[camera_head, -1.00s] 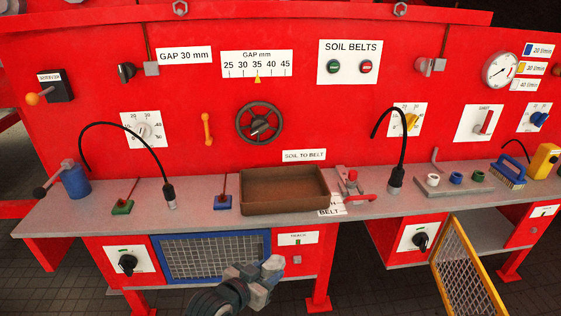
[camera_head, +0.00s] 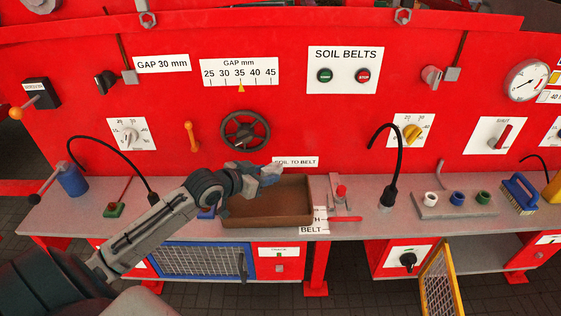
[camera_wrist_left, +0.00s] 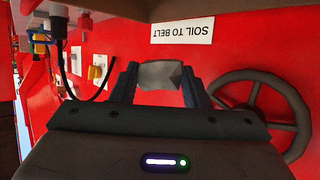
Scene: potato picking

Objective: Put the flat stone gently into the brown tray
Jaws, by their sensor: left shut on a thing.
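The brown tray (camera_head: 268,217) sits on the grey bench under the "SOIL TO BELT" label, and its inside looks empty where I can see it. My left gripper (camera_head: 262,176) reaches in from the left and appears over the back part of the tray, hiding some of its left side. In the left wrist view, my left gripper (camera_wrist_left: 160,84) is shut on the flat stone (camera_wrist_left: 160,74), a grey angular piece between the two fingers. The stone also shows small at the fingertips in the head view (camera_head: 271,170). My right gripper is not in view.
A handwheel (camera_head: 246,131) sticks out of the red panel just behind my left gripper. A red-handled clamp (camera_head: 342,195) stands right of the tray. A black flexible lamp (camera_head: 388,195) is farther right. The bench between clamp and lamp is mostly clear.

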